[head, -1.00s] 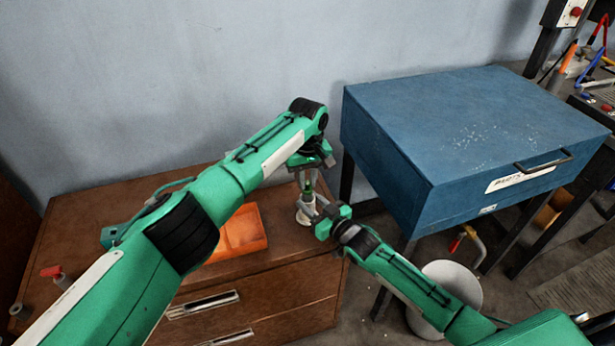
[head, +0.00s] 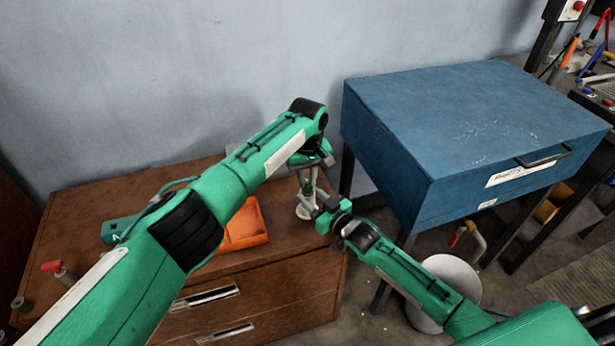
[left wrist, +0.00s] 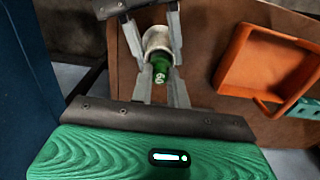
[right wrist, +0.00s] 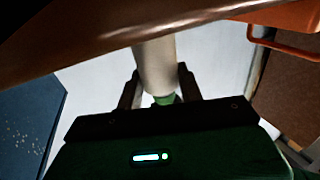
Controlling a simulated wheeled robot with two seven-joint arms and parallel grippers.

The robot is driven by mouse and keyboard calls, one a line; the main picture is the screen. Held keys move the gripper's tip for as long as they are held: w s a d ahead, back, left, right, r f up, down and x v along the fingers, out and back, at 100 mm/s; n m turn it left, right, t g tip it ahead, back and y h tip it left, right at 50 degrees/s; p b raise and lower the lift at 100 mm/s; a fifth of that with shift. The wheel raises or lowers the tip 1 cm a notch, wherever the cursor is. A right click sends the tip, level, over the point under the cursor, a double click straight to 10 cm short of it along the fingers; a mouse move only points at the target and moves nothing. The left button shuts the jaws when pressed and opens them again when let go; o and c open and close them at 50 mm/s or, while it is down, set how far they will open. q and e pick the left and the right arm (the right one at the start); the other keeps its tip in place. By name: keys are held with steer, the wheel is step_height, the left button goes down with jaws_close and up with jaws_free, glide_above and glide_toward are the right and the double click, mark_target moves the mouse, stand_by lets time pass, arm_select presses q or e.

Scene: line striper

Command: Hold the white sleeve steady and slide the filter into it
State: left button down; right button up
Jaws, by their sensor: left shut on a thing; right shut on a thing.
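The green filter (left wrist: 160,66), with light markings on it, is between the fingers of my left gripper (left wrist: 161,86), which is shut on it from above. The white sleeve (left wrist: 158,40) is between the fingers of my right gripper (right wrist: 158,88), shut on it from the side; the sleeve shows pale in the right wrist view (right wrist: 155,62). The filter's end is at the sleeve's mouth, roughly in line with it; how far inside it sits is hidden. In the head view both grippers meet over the cabinet's right end, and the parts are small there.
An orange tray (head: 248,238) lies on the brown cabinet top (head: 85,205), beside the grippers and partly behind my left arm. A blue chest (head: 400,165) on dark legs stands close on the right. A red-topped item (head: 52,267) is at the cabinet's left.

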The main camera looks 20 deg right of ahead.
arm_select(q)
steer(key=shift+f, duration=0.6)
stand_by(0.4)
steer(key=c, duration=1.3)
jaws_free()
steer(key=shift+o, duration=0.6)
steer(key=shift+o, duration=1.2)
steer(key=shift+r, duration=3.5)
